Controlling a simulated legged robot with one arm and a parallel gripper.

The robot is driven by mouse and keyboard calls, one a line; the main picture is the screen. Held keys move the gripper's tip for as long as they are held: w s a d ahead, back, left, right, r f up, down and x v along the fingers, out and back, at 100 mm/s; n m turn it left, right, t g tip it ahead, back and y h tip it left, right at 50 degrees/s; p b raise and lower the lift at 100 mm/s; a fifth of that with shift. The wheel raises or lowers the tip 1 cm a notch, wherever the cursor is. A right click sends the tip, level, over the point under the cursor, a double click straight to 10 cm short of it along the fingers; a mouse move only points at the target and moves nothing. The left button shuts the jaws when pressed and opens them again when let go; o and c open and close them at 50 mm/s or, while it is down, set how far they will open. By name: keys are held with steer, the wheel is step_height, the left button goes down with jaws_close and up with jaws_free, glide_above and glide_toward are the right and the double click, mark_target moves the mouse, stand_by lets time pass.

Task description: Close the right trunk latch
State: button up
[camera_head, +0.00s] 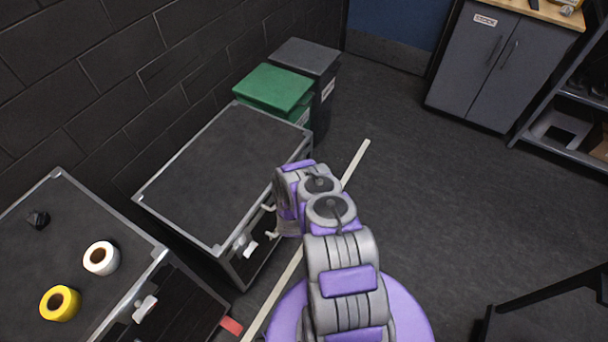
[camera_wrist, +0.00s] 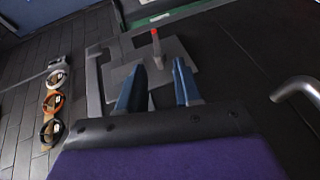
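The dark trunk (camera_head: 225,165) with a metal-edged lid stands left of my arm in the head view, its lid down. A pale latch (camera_head: 245,245) shows on its front, left of my arm. My arm hides the right part of the front, and the right latch does not show there. In the wrist view, a grey latch plate (camera_wrist: 180,52) with a red-tipped lever (camera_wrist: 156,44) lies beyond my gripper (camera_wrist: 158,66). My two blue fingers are apart with nothing held between them. The lever appears in line with the gap; contact cannot be told.
A silver bar handle (camera_wrist: 301,86) is at the wrist view's right. A second trunk (camera_head: 75,240) with white and yellow rolls stands at left. Green (camera_head: 275,88) and grey (camera_head: 308,58) bins stand behind. Floor right of my arm is clear up to the cabinet (camera_head: 500,65).

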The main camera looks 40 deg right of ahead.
steer(key=p+v, duration=0.3)
steer(key=v, duration=0.8)
steer(key=shift+s+a, duration=0.15)
steer(key=shift+a, duration=0.1)
steer(key=shift+c, duration=0.4)
